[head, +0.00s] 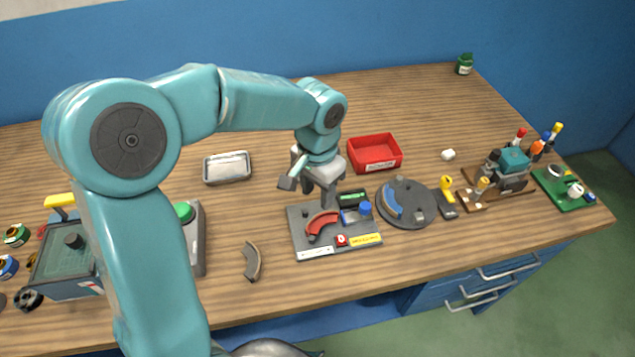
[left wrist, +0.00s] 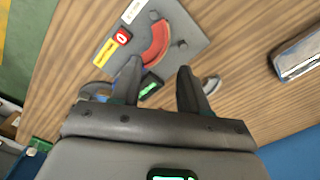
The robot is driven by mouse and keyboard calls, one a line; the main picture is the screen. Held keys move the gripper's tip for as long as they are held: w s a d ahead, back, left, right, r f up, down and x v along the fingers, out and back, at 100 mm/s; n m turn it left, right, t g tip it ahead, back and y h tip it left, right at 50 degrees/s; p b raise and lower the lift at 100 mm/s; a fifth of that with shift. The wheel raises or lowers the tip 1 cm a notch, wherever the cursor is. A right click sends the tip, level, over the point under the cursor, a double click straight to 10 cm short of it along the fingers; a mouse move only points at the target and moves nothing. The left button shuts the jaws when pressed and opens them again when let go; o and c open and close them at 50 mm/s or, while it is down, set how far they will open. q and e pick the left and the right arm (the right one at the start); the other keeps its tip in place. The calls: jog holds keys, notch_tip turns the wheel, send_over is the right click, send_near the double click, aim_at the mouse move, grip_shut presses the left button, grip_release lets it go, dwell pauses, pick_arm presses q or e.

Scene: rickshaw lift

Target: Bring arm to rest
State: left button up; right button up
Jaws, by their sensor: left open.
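My left arm comes in from the left in the head view and reaches over the table. Its gripper (head: 318,190) points down above the back of a grey plate (head: 308,245). In the left wrist view the two dark fingers (left wrist: 160,85) are spread apart with nothing between them. The plate (left wrist: 185,20) carries a red curved piece (head: 320,222), a dark block with a green display (head: 352,199), a blue round part (head: 365,207) and a yellow label. The red piece also shows in the left wrist view (left wrist: 155,45). My right gripper is not in view.
A red tray (head: 375,152) and a metal tray (head: 228,168) stand behind the plate. A round grey fixture (head: 408,203) sits to its right, a loose curved piece (head: 252,261) to its left. A teal machine (head: 508,165) stands far right. The back of the table is mostly clear.

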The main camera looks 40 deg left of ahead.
pick_arm(q)
notch_tip(320, 180, up, 2)
dwell(0.6)
